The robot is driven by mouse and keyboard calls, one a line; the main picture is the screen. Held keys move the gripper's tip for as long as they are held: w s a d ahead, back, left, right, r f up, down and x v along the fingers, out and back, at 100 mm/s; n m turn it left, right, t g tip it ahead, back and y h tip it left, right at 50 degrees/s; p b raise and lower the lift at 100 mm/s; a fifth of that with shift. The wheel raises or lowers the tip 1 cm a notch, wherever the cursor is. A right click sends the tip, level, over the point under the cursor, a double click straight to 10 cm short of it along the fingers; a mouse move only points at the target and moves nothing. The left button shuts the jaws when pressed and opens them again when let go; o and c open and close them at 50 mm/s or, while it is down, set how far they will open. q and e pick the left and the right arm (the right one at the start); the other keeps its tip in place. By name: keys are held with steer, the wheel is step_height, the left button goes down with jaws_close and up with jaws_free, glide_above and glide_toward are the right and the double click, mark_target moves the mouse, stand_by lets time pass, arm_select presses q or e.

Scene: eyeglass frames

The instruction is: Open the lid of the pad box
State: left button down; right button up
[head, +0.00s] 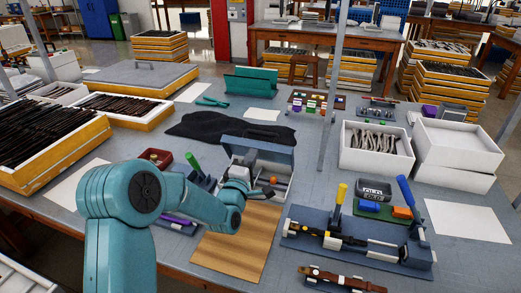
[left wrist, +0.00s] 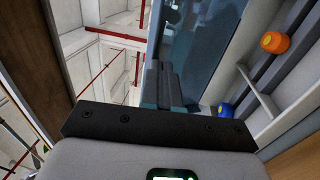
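The pad box (head: 285,190) is a pale box on the table, right of my left arm. Its blue-grey lid (head: 262,150) stands raised at the back, tilted, so the inside shows. An orange pad piece (head: 273,180) lies inside. My left gripper (head: 238,178) is at the box's left part, in front of the lid. In the left wrist view its dark fingers (left wrist: 165,85) are together with nothing seen between them, close to the lid (left wrist: 205,45); I cannot tell if they touch. That view also shows the orange piece (left wrist: 275,42) and a blue one (left wrist: 225,109). My right gripper is out of view.
A wooden board (head: 235,247) lies in front of the box. A black cloth (head: 225,126) lies behind it. A blue fixture (head: 355,240) with yellow and blue handles stands to the right. A green-handled tool (head: 194,163) and a red tray (head: 155,157) are close to my left arm.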

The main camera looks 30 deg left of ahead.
mark_target(258, 144)
arm_select(q)
steer(key=shift+b+x, duration=1.15)
steer(key=shift+x, duration=2.45)
stand_by(2.9)
steer(key=shift+s+d+f+b, duration=0.1)
steer(key=shift+s+f+b, duration=0.05)
steer(key=shift+s+b, duration=0.35)
steer(key=b+v, duration=0.2)
steer(key=v, duration=0.2)
steer(key=shift+b, duration=0.4)
